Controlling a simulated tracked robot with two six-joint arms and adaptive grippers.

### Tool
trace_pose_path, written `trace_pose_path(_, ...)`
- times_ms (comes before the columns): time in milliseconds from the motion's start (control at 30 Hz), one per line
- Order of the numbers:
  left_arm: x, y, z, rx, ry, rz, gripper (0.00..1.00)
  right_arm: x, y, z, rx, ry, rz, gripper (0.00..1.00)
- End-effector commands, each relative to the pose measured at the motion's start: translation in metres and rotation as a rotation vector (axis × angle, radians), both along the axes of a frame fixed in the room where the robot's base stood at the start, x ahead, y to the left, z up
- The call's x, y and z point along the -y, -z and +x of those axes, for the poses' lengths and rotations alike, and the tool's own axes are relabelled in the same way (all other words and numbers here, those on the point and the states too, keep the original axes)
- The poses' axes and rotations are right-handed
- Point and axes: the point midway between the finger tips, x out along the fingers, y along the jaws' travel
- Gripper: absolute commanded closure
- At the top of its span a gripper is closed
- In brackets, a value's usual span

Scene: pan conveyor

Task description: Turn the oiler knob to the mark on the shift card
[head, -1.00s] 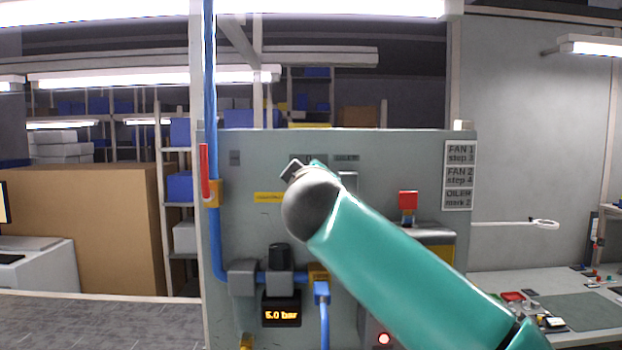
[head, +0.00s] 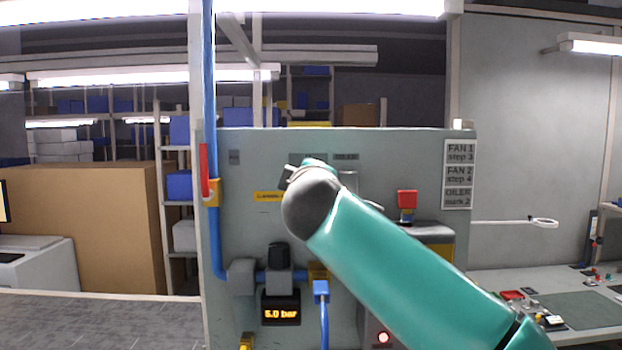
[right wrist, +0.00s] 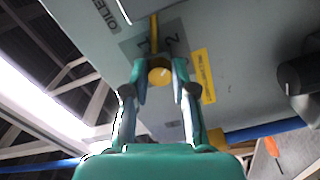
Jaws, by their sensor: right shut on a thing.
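The shift card (head: 457,198) on the panel's right edge reads "OILER mark 2". In the right wrist view, a round yellow knob (right wrist: 160,76) with a pale line on its face sits between the fingers of my right gripper (right wrist: 160,69), which is shut on it. A grey scale plate (right wrist: 177,28) behind it shows a 2 and what looks like a 1. A yellow bar (right wrist: 154,34) runs up between these numerals. In the head view, my right arm hides the knob and the fingers. My left gripper is out of view.
An OILER label (right wrist: 103,12) and a yellow warning strip (right wrist: 203,75) are near the scale. On the panel (head: 255,148) are a red button (head: 407,199), a black knob (head: 279,256), a "5.0 bar" display (head: 281,314) and a blue hose (head: 323,325).

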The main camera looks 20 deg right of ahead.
Motion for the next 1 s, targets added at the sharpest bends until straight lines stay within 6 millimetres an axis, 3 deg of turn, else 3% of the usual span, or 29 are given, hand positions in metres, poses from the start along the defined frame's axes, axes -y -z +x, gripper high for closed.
trace_pose_path(67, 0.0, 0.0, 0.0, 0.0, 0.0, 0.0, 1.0, -0.003, 0.003, 0.001, -0.007, -0.006, 0.001, 1.0)
trace_pose_path(100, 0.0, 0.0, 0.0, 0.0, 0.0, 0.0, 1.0, -0.003, 0.004, 0.001, -0.007, -0.006, 0.001, 0.72)
trace_pose_path(267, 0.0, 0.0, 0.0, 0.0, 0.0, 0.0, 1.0, -0.003, 0.003, 0.001, -0.006, -0.004, 0.002, 0.49)
trace_pose_path(667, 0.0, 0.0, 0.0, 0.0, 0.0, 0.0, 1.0, -0.002, 0.001, -0.003, -0.003, -0.002, 0.001, 0.49)
trace_pose_path(867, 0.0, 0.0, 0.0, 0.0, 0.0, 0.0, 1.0, -0.008, 0.001, -0.023, -0.003, -0.005, 0.002, 0.49)
trace_pose_path(1000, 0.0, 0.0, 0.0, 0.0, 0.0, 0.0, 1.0, -0.016, 0.001, -0.048, -0.002, -0.005, 0.001, 0.49)
